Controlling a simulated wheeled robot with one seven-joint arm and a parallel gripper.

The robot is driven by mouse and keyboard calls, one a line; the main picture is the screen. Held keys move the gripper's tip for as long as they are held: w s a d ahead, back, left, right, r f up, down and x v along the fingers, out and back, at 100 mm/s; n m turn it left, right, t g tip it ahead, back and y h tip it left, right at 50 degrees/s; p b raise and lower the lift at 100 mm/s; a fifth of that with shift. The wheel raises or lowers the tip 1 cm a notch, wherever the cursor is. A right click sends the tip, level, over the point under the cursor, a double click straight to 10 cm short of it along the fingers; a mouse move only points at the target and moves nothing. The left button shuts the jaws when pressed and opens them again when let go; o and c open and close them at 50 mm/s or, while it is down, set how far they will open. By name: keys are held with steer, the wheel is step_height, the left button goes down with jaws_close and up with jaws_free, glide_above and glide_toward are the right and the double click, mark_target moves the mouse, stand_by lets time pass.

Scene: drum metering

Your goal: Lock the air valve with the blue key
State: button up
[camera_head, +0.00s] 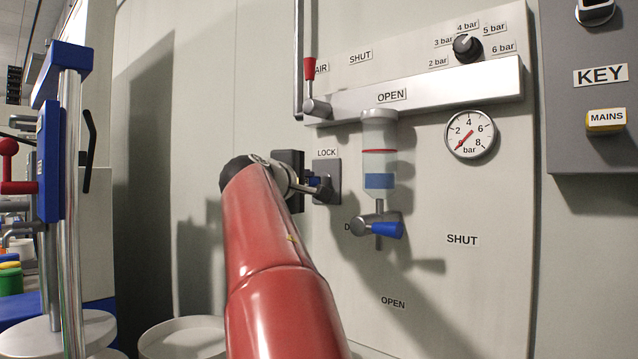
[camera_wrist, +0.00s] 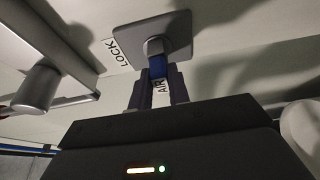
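The blue key (camera_head: 314,182) is at the grey lock plate (camera_head: 333,166) marked LOCK, on the panel. In the wrist view the blue key (camera_wrist: 157,67) meets the boss of the lock plate (camera_wrist: 176,36), and its AIR tag shows between my fingers. My gripper (camera_wrist: 158,82) has its fingers closed against both sides of the key. In the head view my gripper (camera_head: 308,184) is partly hidden by my red arm. How far the key is in or turned is hard to tell.
A metal bar (camera_head: 430,88) runs above the lock. A clear bowl with a blue-handled drain valve (camera_head: 380,229) sits close right of it. A yellow MAINS key (camera_head: 606,120) is at far right. A drum pump stand (camera_head: 65,150) stands left.

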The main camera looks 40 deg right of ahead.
jaws_close()
